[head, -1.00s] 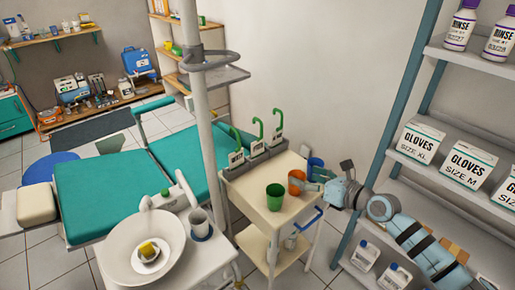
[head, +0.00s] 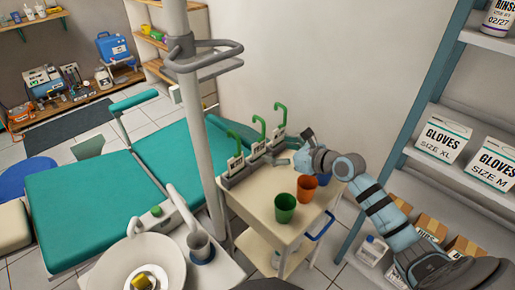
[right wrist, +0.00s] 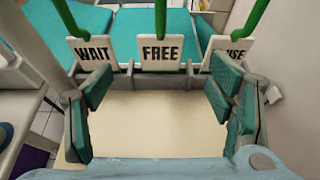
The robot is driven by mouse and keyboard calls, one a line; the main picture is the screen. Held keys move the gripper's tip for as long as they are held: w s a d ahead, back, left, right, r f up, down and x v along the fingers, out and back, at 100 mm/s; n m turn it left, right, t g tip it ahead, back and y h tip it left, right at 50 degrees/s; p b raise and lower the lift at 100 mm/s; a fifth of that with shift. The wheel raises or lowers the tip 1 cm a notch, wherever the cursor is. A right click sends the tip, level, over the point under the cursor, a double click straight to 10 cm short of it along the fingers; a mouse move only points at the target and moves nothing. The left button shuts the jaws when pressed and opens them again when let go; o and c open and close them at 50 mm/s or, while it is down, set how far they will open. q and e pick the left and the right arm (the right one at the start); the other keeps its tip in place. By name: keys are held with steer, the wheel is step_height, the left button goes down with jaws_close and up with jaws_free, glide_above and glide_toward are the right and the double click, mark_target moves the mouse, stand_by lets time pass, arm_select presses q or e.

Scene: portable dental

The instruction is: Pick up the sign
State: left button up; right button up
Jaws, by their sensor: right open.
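Three white signs with green hooked handles stand in a row in a grey holder (right wrist: 200,83) at the cart's back edge. The left one reads WAIT (right wrist: 93,51), the middle one FREE (right wrist: 160,52), and the right one is partly hidden, with "USE" (right wrist: 233,50) legible. In the head view they are the WAIT sign (head: 235,165), the FREE sign (head: 258,149) and the right sign (head: 279,136). My right gripper (right wrist: 163,95) is open and empty over the cart top, facing the row, with the FREE sign centred beyond its fingers. My left gripper is not in view.
The cream cart (head: 250,202) carries a green cup (head: 284,208) and an orange cup (head: 306,187); a blue cup (head: 323,179) is partly hidden by my right arm. A pole (head: 202,120) stands left of the cart, and a shelf with glove boxes (head: 443,135) stands right.

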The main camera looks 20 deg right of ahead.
mark_target(260, 143)
steer(key=b+x, duration=0.1)
steer(key=x, duration=0.2)
steer(key=shift+w+a+f, duration=0.2)
steer(key=shift+w+a, duration=0.05)
steer(key=shift+w, duration=0.05)
steer(key=b+x, duration=0.2)
steer(key=x, duration=0.4)
steer(key=shift+w, duration=0.1)
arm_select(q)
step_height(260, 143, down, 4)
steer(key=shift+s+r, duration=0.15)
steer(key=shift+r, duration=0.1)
arm_select(e)
steer(key=shift+d+r, duration=0.1)
steer(key=shift+c, duration=0.4)
steer(key=c, duration=1.2)
steer(key=shift+o, duration=0.2)
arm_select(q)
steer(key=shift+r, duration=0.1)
arm_select(e)
steer(key=shift+r, duration=0.1)
